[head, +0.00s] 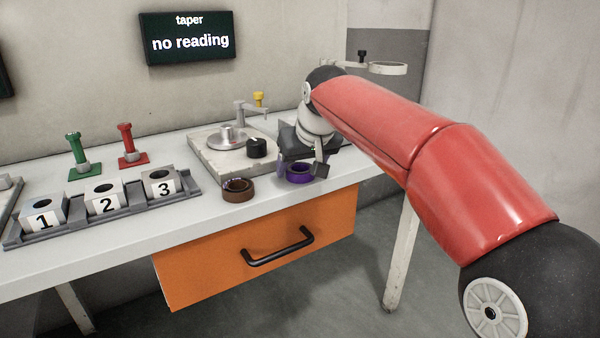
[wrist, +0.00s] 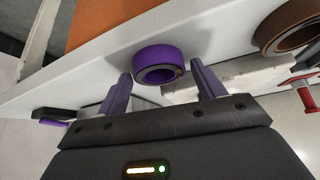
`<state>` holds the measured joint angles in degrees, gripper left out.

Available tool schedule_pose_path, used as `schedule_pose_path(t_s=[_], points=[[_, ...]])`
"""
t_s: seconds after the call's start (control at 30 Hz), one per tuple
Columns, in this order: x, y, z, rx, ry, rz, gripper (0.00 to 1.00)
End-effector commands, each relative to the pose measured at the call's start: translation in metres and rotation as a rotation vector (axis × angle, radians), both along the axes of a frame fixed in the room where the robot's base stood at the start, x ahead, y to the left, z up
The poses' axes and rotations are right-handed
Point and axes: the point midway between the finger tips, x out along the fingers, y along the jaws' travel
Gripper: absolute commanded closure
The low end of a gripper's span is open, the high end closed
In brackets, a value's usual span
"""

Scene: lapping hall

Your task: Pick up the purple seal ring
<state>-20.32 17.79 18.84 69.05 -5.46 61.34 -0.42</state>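The purple seal ring (head: 299,173) lies on the white bench near its front edge, to the right of a brown ring. In the wrist view the purple ring (wrist: 160,66) is just beyond the fingertips, about midway between them. My gripper (wrist: 160,84) is open, one finger on each side of the gap, with nothing held. In the head view my gripper (head: 302,166) is low at the purple ring, and the arm partly covers the area behind it. I cannot tell whether either finger touches the ring.
The brown ring (head: 238,190) lies close by on the left. A plate with a round dial and black knob (head: 257,148) stands behind. Numbered blocks (head: 104,197) sit in a grey rack to the left. An orange drawer (head: 256,245) hangs under the bench front.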

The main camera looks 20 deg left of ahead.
Motion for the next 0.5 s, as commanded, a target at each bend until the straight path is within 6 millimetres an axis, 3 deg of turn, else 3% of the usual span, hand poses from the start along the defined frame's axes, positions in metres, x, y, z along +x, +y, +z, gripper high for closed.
schedule_pose_path(t_s=[0.03, 0.27, 0.5], points=[[0.0, -0.0001, 0.0002, 0.0, 0.0, 0.0, 0.39], [0.0, -0.0003, 0.0003, 0.0, 0.0, 0.0, 0.68], [-0.0001, -0.0003, 0.0012, 0.001, -0.001, 0.0, 0.69]])
